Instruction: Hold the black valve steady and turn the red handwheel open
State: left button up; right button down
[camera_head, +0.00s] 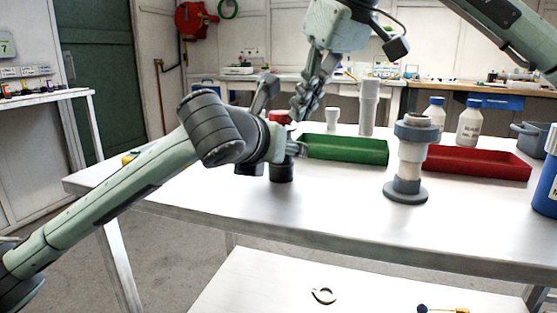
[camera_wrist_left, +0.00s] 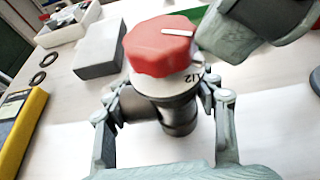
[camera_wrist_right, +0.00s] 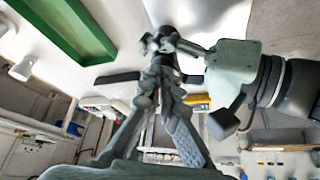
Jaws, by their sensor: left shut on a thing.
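The red handwheel (camera_head: 279,116) sits on top of the black valve (camera_head: 281,171), which stands upright on the table. In the left wrist view the red handwheel (camera_wrist_left: 160,48) has a white mark on top, and the dark valve body (camera_wrist_left: 180,120) is below it. My left gripper (camera_head: 292,150) is shut around the valve body, its fingers on both sides. My right gripper (camera_head: 298,112) points down just right of the handwheel; its fingertips (camera_wrist_right: 160,62) come together and look shut. I cannot tell whether they touch the handwheel. The handwheel is not visible in the right wrist view.
A green tray (camera_head: 345,149) lies behind the valve. A grey-and-white flanged column (camera_head: 409,165) stands to the right, with a red tray (camera_head: 478,162) and white bottles (camera_head: 470,124) behind it. A grey block (camera_wrist_left: 100,50) lies near the valve. The table's front middle is clear.

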jog(key=shift+w+d, duration=0.1)
jog(key=shift+w, duration=0.25)
jog(key=shift+s+d, duration=0.1)
dwell(0.3)
notch_tip(320, 180, up, 6)
jog(key=shift+s+d, duration=0.15)
jog(key=shift+d, duration=0.1)
dwell(0.4)
notch_tip(320, 180, down, 6)
jog(key=s+a, duration=0.2)
jog(key=shift+a, duration=0.2)
dwell(0.6)
jog(key=shift+w+a, duration=0.1)
jog(key=shift+w, duration=0.25)
dwell(0.7)
